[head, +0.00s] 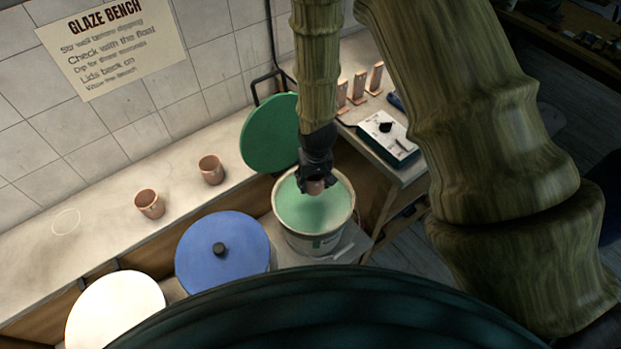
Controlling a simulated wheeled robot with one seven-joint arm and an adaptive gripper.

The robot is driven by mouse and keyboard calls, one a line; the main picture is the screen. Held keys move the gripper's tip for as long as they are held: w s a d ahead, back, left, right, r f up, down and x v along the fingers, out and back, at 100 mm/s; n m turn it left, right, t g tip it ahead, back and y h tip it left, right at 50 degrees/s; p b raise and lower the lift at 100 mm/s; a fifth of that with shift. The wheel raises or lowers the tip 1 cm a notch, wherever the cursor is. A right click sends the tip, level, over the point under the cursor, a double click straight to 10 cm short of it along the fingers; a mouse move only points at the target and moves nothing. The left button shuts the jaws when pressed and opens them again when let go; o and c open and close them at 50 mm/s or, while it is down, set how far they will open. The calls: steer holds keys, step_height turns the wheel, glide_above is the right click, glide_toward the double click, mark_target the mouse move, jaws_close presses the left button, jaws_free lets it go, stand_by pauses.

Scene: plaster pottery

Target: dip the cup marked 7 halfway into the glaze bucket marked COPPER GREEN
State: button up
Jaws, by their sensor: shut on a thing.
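My gripper (315,180) points down over the open bucket (311,241) of green glaze (309,211). It is shut on a small terracotta cup (315,187). No number can be read on the cup. The cup overlaps the glaze surface in the picture, and I cannot tell whether it touches or enters the glaze.
Two terracotta cups, one left (149,204) and one right (211,169), stand on the ledge. A blue lid (222,252) and a white lid (115,310) lie left of the bucket. A control box (387,139) and several upright tiles (359,86) stand on the bench at right.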

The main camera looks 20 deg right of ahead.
step_height(320, 180, down, 6)
steer(key=b, duration=0.3)
steer(key=shift+f, duration=0.15)
stand_by(0.7)
steer(key=shift+f+b, duration=1.3)
steer(key=shift+f, duration=1.1)
stand_by(2.1)
steer(key=shift+r+p, duration=2.65)
steer(key=shift+r, duration=0.85)
